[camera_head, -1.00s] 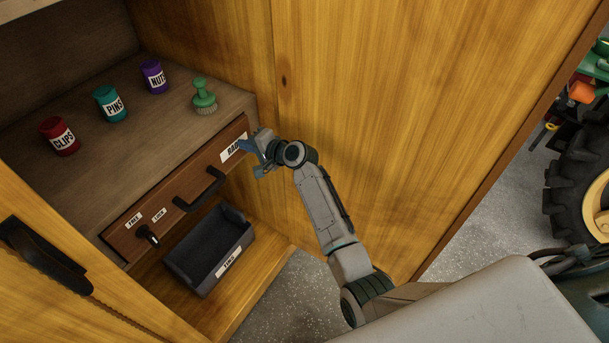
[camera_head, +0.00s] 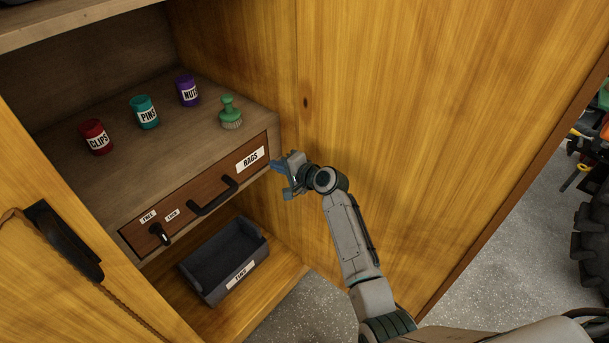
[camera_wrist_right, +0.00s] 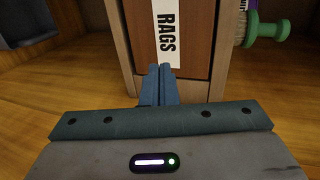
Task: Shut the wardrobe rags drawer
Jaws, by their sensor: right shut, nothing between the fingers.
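The rags drawer (camera_head: 195,197) is a brown wooden front in the wardrobe, with a black bar handle (camera_head: 213,196) and a white RAGS label (camera_head: 251,159). Its front looks about flush with the surrounding frame. A dark knob (camera_head: 160,234) sits below the FREE and LOCK labels at its left end. My right gripper (camera_head: 280,166) is shut and empty, just right of the label end. In the right wrist view its closed fingers (camera_wrist_right: 159,84) point at the drawer front (camera_wrist_right: 197,50), near the label (camera_wrist_right: 170,35); I cannot tell whether they touch. My left gripper is out of view.
On the shelf above stand red CLIPS (camera_head: 96,136), teal PINS (camera_head: 145,112) and purple NUTS (camera_head: 187,91) cans and a green brush (camera_head: 230,113). A dark open bin (camera_head: 225,262) sits below the drawer. Wooden door panels (camera_head: 400,110) flank the opening; a tractor tyre (camera_head: 592,235) is far right.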

